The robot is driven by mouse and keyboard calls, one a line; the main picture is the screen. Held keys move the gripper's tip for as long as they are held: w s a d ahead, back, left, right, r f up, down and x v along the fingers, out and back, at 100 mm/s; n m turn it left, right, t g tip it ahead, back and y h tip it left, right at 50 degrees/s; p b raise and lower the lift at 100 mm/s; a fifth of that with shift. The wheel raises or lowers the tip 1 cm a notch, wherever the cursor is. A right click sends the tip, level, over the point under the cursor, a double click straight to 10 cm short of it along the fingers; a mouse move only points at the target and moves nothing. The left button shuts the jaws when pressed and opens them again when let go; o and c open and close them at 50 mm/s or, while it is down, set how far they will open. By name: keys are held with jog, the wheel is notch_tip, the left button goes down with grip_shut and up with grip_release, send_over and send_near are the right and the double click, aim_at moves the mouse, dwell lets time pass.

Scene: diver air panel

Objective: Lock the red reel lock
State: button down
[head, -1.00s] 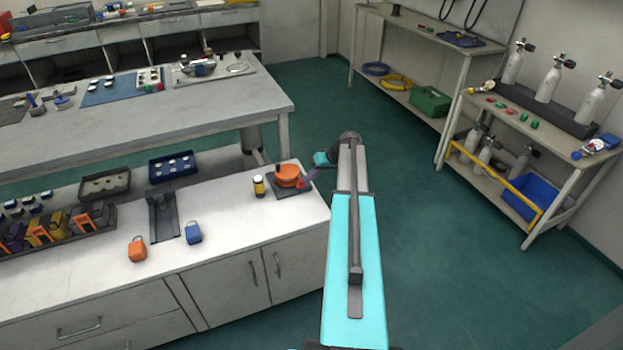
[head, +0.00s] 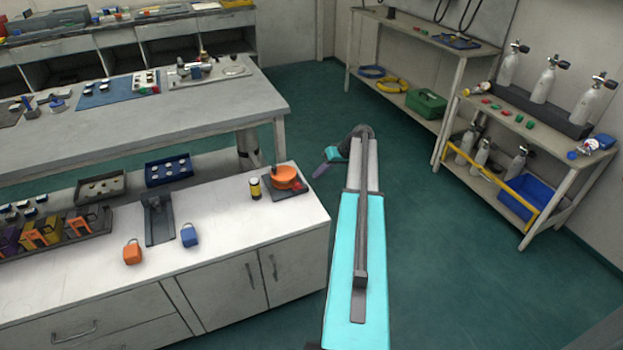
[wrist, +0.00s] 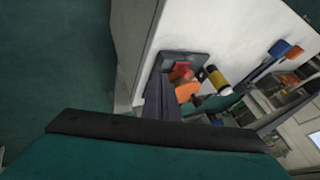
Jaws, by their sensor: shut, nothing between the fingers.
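An orange reel (head: 285,178) sits on a dark square base (head: 268,192) at the right end of the near white counter. In the wrist view, the red reel lock (wrist: 181,71) shows as a small red piece by the orange reel (wrist: 187,91) on its base (wrist: 190,58).
A yellow-and-black bottle (head: 255,188) stands close left of the reel. A blue block (head: 189,236) and an orange block (head: 132,253) are further left. The floor right of the counter is clear, up to the cylinder rack (head: 540,125).

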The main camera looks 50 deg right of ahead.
jog(key=v, duration=0.7)
jog(key=shift+b, duration=0.3)
jog(key=shift+s, duration=0.1)
